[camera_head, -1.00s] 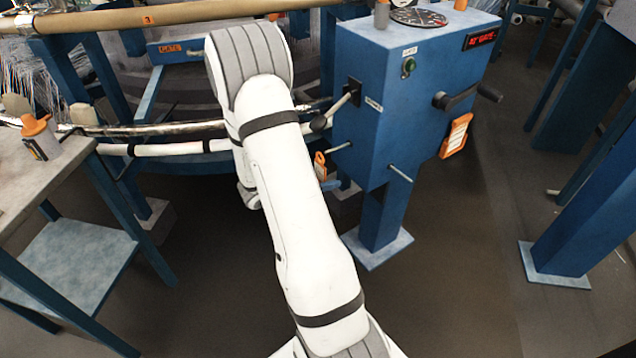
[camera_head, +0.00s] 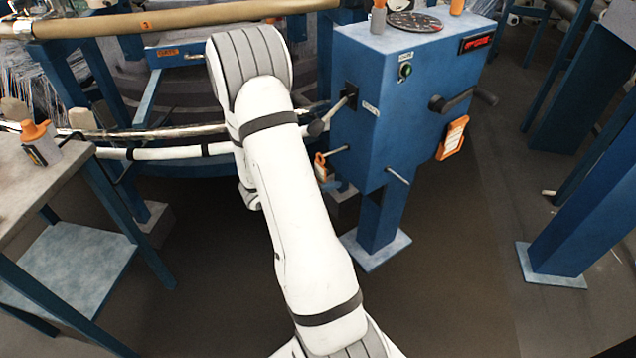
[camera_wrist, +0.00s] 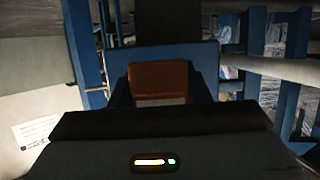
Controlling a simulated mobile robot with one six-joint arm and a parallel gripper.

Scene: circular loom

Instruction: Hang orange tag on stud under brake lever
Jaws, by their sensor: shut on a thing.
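The orange tag (camera_head: 321,168) shows just right of my white arm in the head view, beside the left face of the blue brake cabinet (camera_head: 362,150). In the wrist view the tag (camera_wrist: 159,80) sits between the dark fingers of my gripper (camera_wrist: 162,92), which is shut on it. The brake lever (camera_head: 341,106), with a black knob, sticks out from the cabinet's left side. Below it a thin metal stud (camera_head: 338,150) points left, its tip by the tag's upper part. I cannot tell whether the tag is on the stud. My arm hides the gripper in the head view.
A second stud (camera_head: 398,176) sticks out of the cabinet's front face. A black crank handle (camera_head: 465,99) and another orange tag-like piece (camera_head: 453,138) are on its right. A table (camera_head: 28,180) stands at the left. The floor before the cabinet is clear.

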